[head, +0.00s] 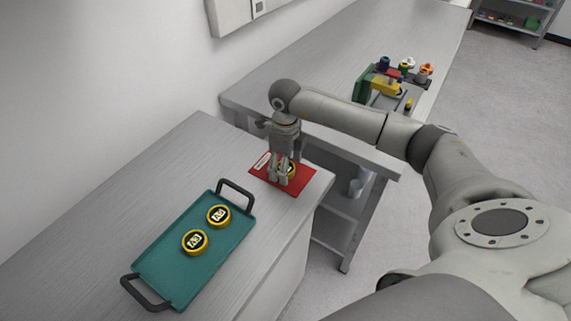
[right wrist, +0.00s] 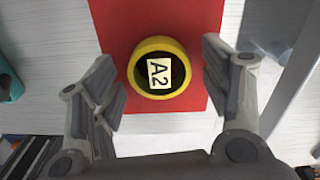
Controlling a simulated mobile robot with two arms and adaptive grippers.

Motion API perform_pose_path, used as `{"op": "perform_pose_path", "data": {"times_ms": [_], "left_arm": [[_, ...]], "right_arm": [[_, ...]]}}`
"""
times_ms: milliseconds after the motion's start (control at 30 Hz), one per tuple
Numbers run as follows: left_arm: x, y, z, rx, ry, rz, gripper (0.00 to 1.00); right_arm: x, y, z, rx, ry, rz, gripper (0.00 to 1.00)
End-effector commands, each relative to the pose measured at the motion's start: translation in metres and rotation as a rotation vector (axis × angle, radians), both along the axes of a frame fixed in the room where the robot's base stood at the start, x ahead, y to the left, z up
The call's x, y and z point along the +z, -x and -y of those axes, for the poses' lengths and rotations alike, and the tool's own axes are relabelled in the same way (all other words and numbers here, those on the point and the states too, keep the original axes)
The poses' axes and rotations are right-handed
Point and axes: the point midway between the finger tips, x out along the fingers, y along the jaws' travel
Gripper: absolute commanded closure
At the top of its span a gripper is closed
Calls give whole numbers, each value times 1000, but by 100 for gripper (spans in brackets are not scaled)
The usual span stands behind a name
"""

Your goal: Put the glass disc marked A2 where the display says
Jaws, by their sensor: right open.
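The glass disc marked A2 (right wrist: 160,75) has a yellow rim and a dark face with a white label. It lies on a red mat (right wrist: 112,22) at the table's right end, and the mat also shows in the head view (head: 306,175). My right gripper (right wrist: 163,85) is open above the disc, with one finger on each side and gaps between fingers and rim. In the head view the right gripper (head: 279,180) largely hides that disc. Two similar yellow-rimmed discs lie on a teal tray: one upper (head: 218,215), one lower (head: 195,242). No readable display shows. My left gripper is not in view.
The teal tray (head: 165,281) with dark handles stands on the near table left of the mat. A farther bench (head: 300,66) holds a green and yellow device (head: 385,87) and several small coloured items. The near table's left part is clear.

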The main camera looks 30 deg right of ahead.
Motion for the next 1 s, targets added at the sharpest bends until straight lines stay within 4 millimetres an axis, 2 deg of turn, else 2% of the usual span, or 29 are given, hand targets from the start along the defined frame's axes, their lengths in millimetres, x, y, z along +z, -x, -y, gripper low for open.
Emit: {"op": "perform_pose_path", "data": {"times_ms": [167,233,600,700,833,1000], "left_arm": [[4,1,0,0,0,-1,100],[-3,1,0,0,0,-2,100],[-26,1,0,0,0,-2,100],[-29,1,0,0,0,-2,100],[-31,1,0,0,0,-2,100],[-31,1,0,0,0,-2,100]], "right_arm": [[6,0,0,0,0,1,30],[13,-1,0,-1,-1,3,30],[90,-2,0,1,-1,7,30],[106,-1,0,0,-1,5,30],[118,-1,0,0,-1,2,30],[124,0,0,0,0,0,30]]}}
